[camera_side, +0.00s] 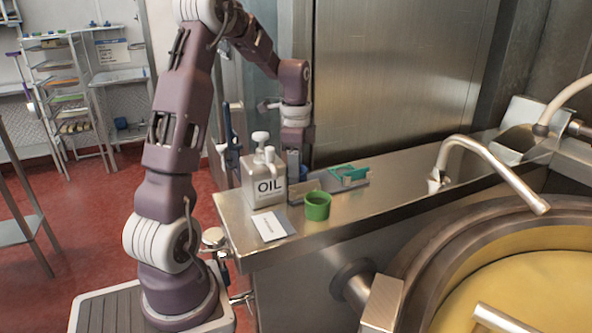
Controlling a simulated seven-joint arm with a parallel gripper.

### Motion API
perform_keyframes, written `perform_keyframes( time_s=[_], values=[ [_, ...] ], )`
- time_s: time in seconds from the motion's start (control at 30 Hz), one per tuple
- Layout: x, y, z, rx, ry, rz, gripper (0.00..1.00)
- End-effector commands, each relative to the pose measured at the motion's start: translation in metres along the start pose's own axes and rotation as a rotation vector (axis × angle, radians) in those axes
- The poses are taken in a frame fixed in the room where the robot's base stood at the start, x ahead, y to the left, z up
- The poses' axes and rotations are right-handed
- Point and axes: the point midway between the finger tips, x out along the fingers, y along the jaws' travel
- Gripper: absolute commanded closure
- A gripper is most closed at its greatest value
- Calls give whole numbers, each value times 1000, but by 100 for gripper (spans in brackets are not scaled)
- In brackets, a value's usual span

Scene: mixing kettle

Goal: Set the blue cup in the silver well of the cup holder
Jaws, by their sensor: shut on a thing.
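My gripper (296,172) points down at the back left of the steel counter, behind the oil container. It is shut on the blue cup (303,172), of which only a small blue part shows; the gripper and container hide the rest. The cup is at the left end of the grey cup holder (328,187); I cannot tell whether it touches the holder. The holder has a teal part at its right and a small silver round piece (346,181) near it, which may be the silver well.
A green cup (317,206) stands in front of the holder. A white oil container (264,178) stands to the left, with a white card (269,226) before it. A curved tap (495,170) and a large kettle of yellow liquid (525,290) are at right. The counter between is clear.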

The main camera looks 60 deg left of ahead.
Motion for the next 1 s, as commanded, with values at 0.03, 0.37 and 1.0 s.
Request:
perform_keyframes(
  time_s=[0.03,0.37,1.0],
  values=[
    [0,0,0,0,0,0,88],
    [0,0,0,0,0,0,31],
    [-1,1,0,1,-1,3,18]
  ],
)
